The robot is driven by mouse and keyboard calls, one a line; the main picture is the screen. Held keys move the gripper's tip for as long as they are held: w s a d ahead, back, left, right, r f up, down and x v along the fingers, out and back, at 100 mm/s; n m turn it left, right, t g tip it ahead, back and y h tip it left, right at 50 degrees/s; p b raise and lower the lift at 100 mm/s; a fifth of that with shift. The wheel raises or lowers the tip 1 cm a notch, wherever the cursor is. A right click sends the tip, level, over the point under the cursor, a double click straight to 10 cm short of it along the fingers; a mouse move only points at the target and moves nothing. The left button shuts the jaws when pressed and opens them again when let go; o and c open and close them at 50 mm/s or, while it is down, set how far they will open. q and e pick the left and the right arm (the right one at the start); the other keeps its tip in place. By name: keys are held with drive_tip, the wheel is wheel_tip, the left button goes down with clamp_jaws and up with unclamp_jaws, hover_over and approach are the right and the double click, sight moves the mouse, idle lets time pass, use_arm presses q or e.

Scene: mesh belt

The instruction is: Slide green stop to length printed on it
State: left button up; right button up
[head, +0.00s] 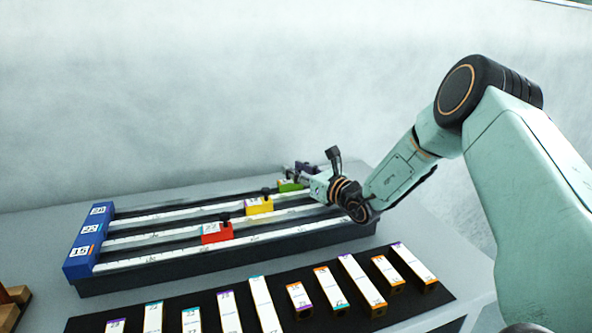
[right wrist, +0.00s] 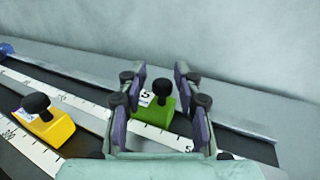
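The green stop (head: 288,186) sits on the far rail of the black ruler fixture, toward its right end. In the right wrist view the green stop (right wrist: 154,114) has a black knob and a white label, partly hidden, with a "5" showing. My right gripper (head: 303,170) is at this stop. In the right wrist view its purple-padded fingers (right wrist: 160,84) are open on either side of the knob, with gaps visible. The far ruler (head: 180,215) carries the stop; its scale is too small to read in the head view. My left gripper is not in view.
A yellow stop (head: 259,206) and a red stop (head: 216,233) sit on the nearer rails. A blue end block (head: 84,243) with printed labels closes the left end. Several white bars with coloured ends lie on a black mat (head: 280,325) in front.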

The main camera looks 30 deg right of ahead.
drive_tip(key=shift+o, duration=0.5)
drive_tip(key=shift+w+d+f, duration=0.2)
drive_tip(key=shift+w+f, duration=0.05)
drive_tip(key=shift+w, duration=0.1)
drive_tip(key=shift+s+r, duration=0.15)
drive_tip(key=shift+s, duration=0.1)
drive_tip(key=s, duration=0.3)
drive_tip(key=s+d, duration=0.1)
drive_tip(key=s, duration=0.3)
drive_tip(key=shift+d, duration=0.2)
drive_tip(key=shift+s, duration=0.65)
drive_tip(key=shift+s+d, duration=0.6)
drive_tip(key=shift+s, duration=0.3)
drive_tip(key=shift+s+a, duration=0.1)
drive_tip(key=shift+s, duration=0.3)
drive_tip(key=shift+s+a, duration=0.15)
drive_tip(key=shift+a, duration=0.1)
drive_tip(key=shift+s+f, duration=0.15)
drive_tip(key=shift+f, duration=0.05)
